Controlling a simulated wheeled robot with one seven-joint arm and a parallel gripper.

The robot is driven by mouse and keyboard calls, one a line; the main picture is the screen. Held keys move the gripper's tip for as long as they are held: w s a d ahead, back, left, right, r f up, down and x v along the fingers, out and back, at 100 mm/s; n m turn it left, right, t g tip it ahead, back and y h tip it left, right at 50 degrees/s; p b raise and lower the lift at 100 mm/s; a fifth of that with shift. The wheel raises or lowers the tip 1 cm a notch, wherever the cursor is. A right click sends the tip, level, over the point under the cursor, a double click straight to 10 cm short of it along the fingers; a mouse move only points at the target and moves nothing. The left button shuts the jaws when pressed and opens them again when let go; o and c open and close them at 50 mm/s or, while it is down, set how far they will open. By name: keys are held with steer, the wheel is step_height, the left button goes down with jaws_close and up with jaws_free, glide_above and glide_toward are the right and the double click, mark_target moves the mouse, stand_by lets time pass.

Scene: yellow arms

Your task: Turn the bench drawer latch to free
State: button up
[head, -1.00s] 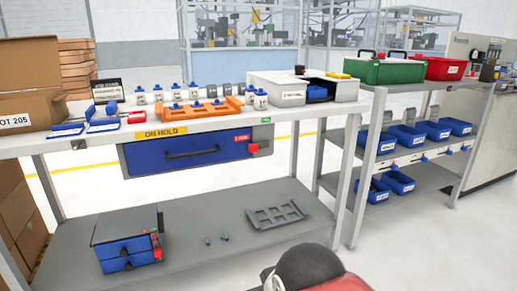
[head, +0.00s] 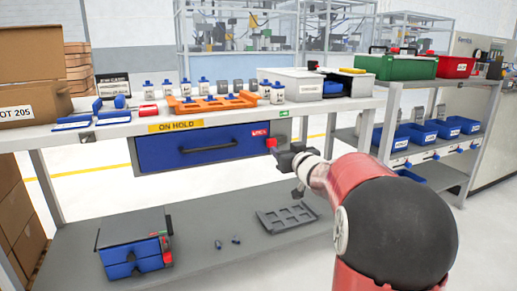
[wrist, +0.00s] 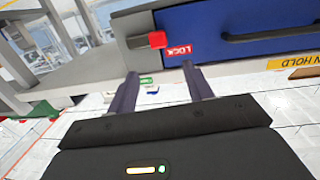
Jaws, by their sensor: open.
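The blue drawer (head: 185,150) hangs under the bench top, shut, with a dark bar handle and a yellow ON HOLD label (head: 175,125). Its red latch knob (head: 271,142) is at the drawer's right end, beside a red label (head: 259,132). In the wrist view the knob (wrist: 157,39) sits next to that label, which reads LOCK (wrist: 179,50). My gripper (head: 279,150) is close to the knob in the head view. In the wrist view my gripper (wrist: 160,75) is open and empty, its two fingers pointing toward the knob, which appears just beyond the tips.
A green label (head: 283,113) is on the bench edge above the latch. An orange rack (head: 210,103) and bottles stand on the bench top. A small blue drawer box (head: 133,257) and a grey tray (head: 286,216) lie on the lower shelf.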

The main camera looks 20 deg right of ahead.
mark_target(273, 141)
steer(key=shift+n+t+y, duration=0.3)
steer(key=shift+y, duration=0.5)
steer(key=w, duration=0.6)
steer(key=w+f, duration=0.1)
steer(key=w, duration=0.2)
steer(key=shift+w+d, duration=0.15)
steer(key=shift+d, duration=0.2)
jaws_close()
